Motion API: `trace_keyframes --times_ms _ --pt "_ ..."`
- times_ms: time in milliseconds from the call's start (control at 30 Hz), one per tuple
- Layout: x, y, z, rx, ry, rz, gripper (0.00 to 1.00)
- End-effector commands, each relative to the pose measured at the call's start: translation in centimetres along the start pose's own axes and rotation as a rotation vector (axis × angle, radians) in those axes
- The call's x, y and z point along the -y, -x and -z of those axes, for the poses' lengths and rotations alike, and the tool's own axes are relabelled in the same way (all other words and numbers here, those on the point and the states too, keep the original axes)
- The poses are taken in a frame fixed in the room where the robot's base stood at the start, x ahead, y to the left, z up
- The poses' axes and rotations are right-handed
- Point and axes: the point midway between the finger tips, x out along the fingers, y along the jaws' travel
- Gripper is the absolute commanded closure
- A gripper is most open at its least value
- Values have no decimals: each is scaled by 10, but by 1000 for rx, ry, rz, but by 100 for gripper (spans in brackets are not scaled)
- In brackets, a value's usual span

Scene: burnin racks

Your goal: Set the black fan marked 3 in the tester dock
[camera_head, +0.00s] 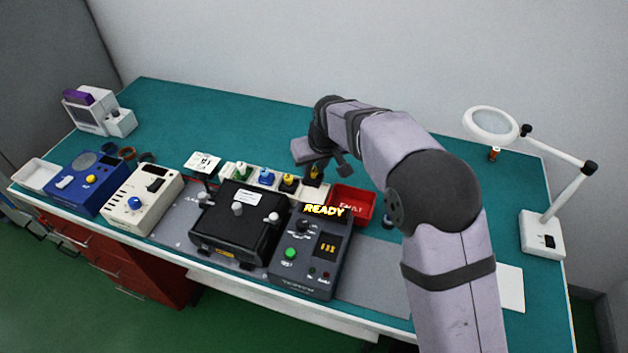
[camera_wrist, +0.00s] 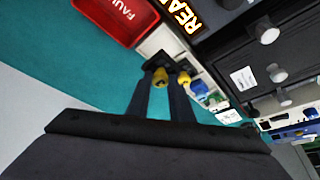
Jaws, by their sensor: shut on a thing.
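My gripper (camera_head: 314,168) is over the right end of a white rack (camera_head: 262,184), pointing down. The held part also shows in the head view (camera_head: 314,177). I cannot read a 3 on it, or tell whether it still touches the rack. The rack also holds green (camera_head: 242,170), blue (camera_head: 266,176) and yellow (camera_head: 289,181) topped parts. The dark grey tester (camera_head: 312,262) shows READY. Which part of it is the dock is unclear.
A red FAULT bin (camera_head: 352,206) stands right of the rack. A black box with knobs (camera_head: 235,222) lies left of the tester. Cream (camera_head: 142,203) and blue (camera_head: 88,184) devices stand farther left. A magnifier lamp (camera_head: 541,232) is at right. The back of the teal table is mostly clear.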

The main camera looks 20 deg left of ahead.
Motion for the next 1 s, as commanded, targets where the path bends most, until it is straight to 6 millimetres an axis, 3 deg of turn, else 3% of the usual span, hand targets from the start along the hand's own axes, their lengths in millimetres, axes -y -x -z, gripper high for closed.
trace_keyframes --times_ms 233,567,867,1000 --pt "0 32 14 -3 0 0 100" --pt "-4 46 19 0 -7 -2 100" --pt "-39 84 33 -2 -61 -25 100" --pt "-59 100 21 2 -101 -41 100"
